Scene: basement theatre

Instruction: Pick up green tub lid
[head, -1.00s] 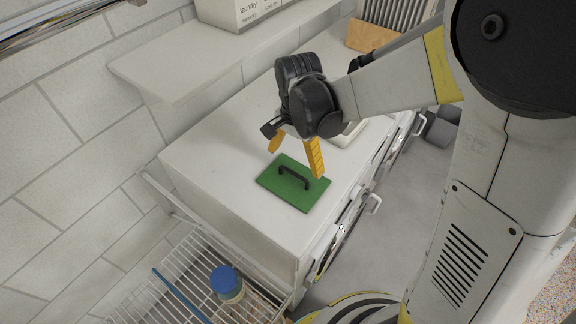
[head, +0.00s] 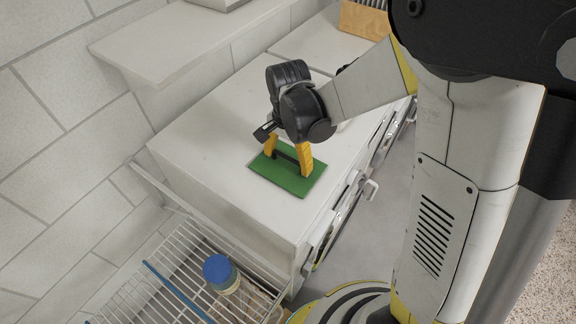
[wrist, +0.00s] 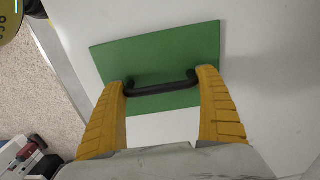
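The green tub lid (head: 284,181) is a flat rectangle lying on the white top of the cabinet or appliance. It has a raised black bar handle (wrist: 158,88). The lid also shows in the wrist view (wrist: 155,52). My gripper (head: 287,162) is down at the lid with its two yellow fingers apart. In the wrist view, one finger is at each end of the handle, and the handle runs lengthwise across the gap. I cannot tell if the fingertips press on the handle ends. The fingers partly hide the handle in the head view.
A white wire rack (head: 150,298) at the lower left holds a blue-capped jar (head: 220,272). A white shelf (head: 165,45) sticks out from the tiled wall above. A wooden item (head: 365,20) stands at the back. The white top (head: 205,130) around the lid is mostly clear.

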